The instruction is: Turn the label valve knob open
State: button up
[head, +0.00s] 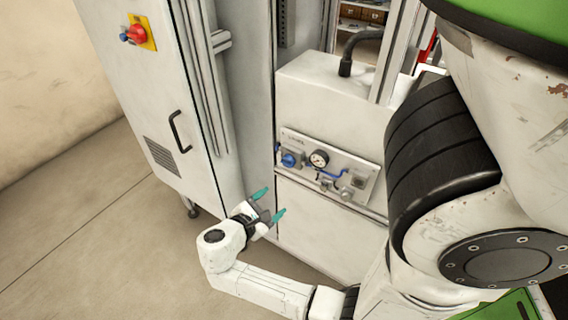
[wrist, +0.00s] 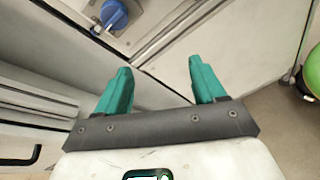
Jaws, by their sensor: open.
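A blue knob (head: 290,160) sits at the left end of a small metal panel (head: 330,170) on the white machine. The panel also carries a round gauge (head: 319,158) and blue tubing. I cannot read which part is labelled as the valve. In the wrist view a blue knob (wrist: 113,13) shows at the top, left of centre, partly cut off by the picture edge. My gripper (head: 269,204) has teal fingers apart and empty, below and left of the panel. It also shows in the wrist view (wrist: 160,84), with the knob beyond the fingers and not between them.
A tall white cabinet (head: 165,80) with a black handle (head: 179,132) and a red switch on a yellow plate (head: 137,33) stands left of the machine. A bent black pipe (head: 350,52) rises from the machine's top. Bare floor (head: 90,225) lies at the left.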

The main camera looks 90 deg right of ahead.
aim_at(285, 165)
jog(key=s+d+r+n+h, duration=0.1)
jog(key=d, duration=0.2)
jog(key=s+d+r+n+g+h+p, duration=0.1)
jog(key=d, duration=0.3)
jog(key=s+d+r+n+h+p, duration=0.1)
jog(key=d, duration=0.3)
jog(key=shift+d+r+n+g, duration=0.15)
jog(key=shift+r+n+g, duration=0.15)
jog(key=shift+g, duration=0.1)
jog(key=shift+c, duration=0.3)
jog(key=c, duration=1)
